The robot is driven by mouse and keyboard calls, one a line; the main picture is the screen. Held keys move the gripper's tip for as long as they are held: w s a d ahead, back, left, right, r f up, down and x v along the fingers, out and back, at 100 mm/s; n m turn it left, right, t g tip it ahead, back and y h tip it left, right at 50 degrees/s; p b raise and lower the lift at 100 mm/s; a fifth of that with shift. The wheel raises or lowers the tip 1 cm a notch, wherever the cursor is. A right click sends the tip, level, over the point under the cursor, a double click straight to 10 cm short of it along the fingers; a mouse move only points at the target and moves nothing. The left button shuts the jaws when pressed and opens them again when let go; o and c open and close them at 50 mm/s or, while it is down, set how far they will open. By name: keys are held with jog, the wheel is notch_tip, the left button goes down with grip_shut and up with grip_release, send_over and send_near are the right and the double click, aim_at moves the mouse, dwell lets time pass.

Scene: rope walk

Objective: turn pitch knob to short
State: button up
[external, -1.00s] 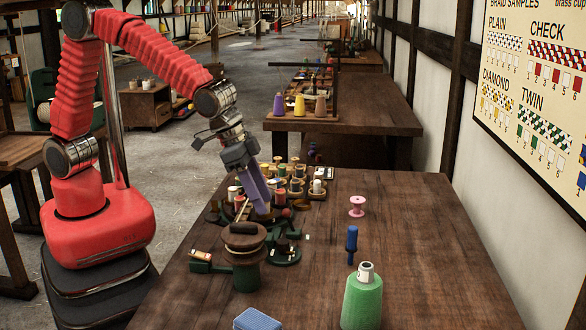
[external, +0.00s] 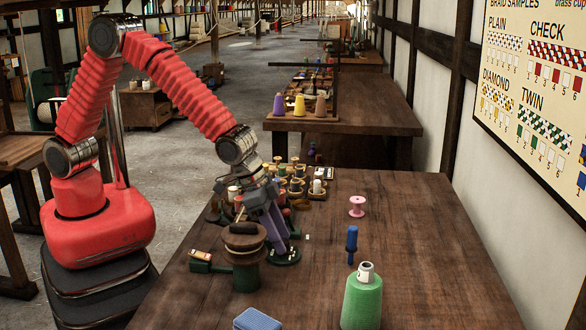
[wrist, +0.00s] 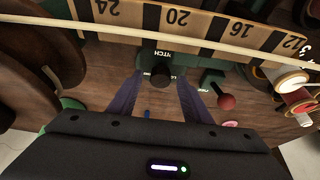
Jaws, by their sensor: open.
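The black pitch knob (wrist: 160,76) sits on a green plate in the wrist view, under a partly covered label ending in "ITCH". In the external view my gripper (external: 280,243) points down at the green base (external: 287,258) beside the green machine (external: 246,272), and the knob is hidden behind the fingers. The knob's pointer direction cannot be made out.
A numbered scale (wrist: 195,22) and a pale cord cross above the knob. A red ball-topped lever (wrist: 226,101) stands close to the right finger. Several spools crowd behind the gripper.

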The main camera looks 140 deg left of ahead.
jog(key=shift+c, duration=0.4)
jog(key=c, duration=1)
jog(key=shift+m+t, duration=0.3)
jog(key=shift+m, duration=0.6)
jog(key=shift+a+m+h, duration=0.2)
jog(key=shift+m+h, duration=0.5)
jog(key=shift+m, duration=0.6)
jog(key=shift+s+a+m+t+h, duration=0.15)
jog(key=shift+m+h, duration=0.25)
jog(key=shift+m, duration=0.6)
jog(key=shift+w+d+m+t+h, duration=0.1)
jog(key=shift+m+t+h, duration=0.25)
jog(key=shift+m, duration=0.95)
